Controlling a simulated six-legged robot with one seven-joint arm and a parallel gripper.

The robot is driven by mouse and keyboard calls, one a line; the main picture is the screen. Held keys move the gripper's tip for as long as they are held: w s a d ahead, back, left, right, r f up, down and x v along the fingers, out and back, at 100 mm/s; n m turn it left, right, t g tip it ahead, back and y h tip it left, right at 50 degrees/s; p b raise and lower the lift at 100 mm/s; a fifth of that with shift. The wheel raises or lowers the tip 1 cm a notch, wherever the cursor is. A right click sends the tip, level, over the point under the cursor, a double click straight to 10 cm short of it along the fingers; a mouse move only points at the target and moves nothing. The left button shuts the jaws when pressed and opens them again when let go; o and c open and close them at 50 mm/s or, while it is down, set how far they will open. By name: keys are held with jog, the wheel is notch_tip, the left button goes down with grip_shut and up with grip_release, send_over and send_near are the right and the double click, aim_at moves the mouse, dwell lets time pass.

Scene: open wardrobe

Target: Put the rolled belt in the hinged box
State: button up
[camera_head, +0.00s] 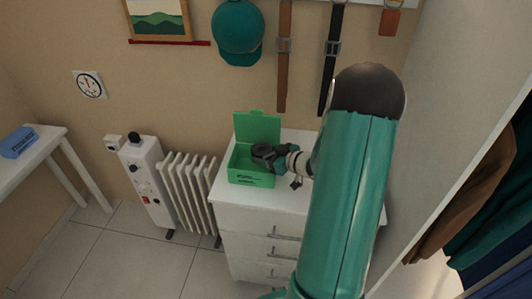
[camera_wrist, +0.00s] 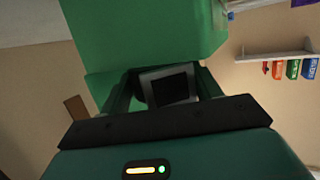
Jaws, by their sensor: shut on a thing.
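The green hinged box (camera_head: 251,179) stands on the white drawer unit with its lid (camera_head: 257,127) raised at the back. My gripper (camera_head: 268,153) is over the box opening, reaching in from the right. It is shut on the dark rolled belt (camera_head: 260,149), which is at or just above the box's rim; I cannot tell if they touch. In the wrist view, the belt's grey buckle with a dark centre (camera_wrist: 170,87) sits between the fingers of my gripper (camera_wrist: 165,90). Green surfaces of the box (camera_wrist: 140,35) fill the area beyond it.
The drawer unit's white top (camera_head: 295,200) has free room right of the box, partly hidden by my arm. A white radiator (camera_head: 188,180) stands to its left. Belts (camera_head: 284,60) and a teal cap (camera_head: 237,30) hang on the wall behind. Clothes hang at the right (camera_head: 460,205).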

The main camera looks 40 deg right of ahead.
jog(key=o, duration=1.1)
jog(key=shift+c, duration=0.2)
jog(key=shift+r, duration=0.6)
jog(key=v, duration=1.2)
